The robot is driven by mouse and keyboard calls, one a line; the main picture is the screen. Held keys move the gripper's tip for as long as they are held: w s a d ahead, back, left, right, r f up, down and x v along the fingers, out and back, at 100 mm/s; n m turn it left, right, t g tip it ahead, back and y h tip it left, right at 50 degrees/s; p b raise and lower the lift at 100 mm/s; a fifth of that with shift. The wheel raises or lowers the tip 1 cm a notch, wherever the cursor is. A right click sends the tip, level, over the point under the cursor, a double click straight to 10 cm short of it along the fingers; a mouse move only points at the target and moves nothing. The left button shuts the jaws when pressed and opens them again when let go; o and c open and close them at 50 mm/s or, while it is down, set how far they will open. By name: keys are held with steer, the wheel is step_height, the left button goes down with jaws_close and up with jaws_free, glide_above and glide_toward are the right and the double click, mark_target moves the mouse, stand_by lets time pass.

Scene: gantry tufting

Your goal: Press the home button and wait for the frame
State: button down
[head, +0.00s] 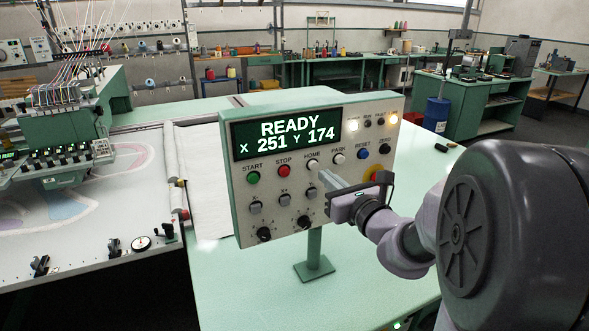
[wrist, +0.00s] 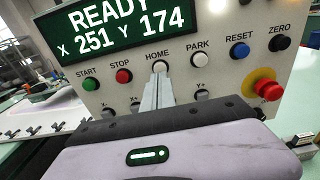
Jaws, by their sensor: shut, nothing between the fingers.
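The control panel (head: 235,205) stands on a post on the green table, and its screen (head: 287,133) reads READY, X 251, Y 174. The white HOME button (head: 312,163) sits between the red STOP and white PARK buttons; it also shows in the wrist view (wrist: 159,66). My gripper (head: 325,178) is shut and empty, its fingertips (wrist: 156,84) pointing at the panel just below the HOME button. I cannot tell whether they touch it. The multi-needle machine head (head: 62,130) is at the left, above a pale patterned fabric (head: 100,225).
Around HOME are the green START button (head: 253,178), a blue RESET (head: 362,153), a black ZERO (head: 385,149) and a red emergency stop on yellow (wrist: 267,89). Grey jog buttons and black knobs (head: 304,222) lie below. The tabletop right of the panel is mostly clear.

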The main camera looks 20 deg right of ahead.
mark_target(315, 166)
steer(key=w, duration=0.3)
steer(key=shift+w+f, duration=0.1)
steer(key=shift+w, duration=0.2)
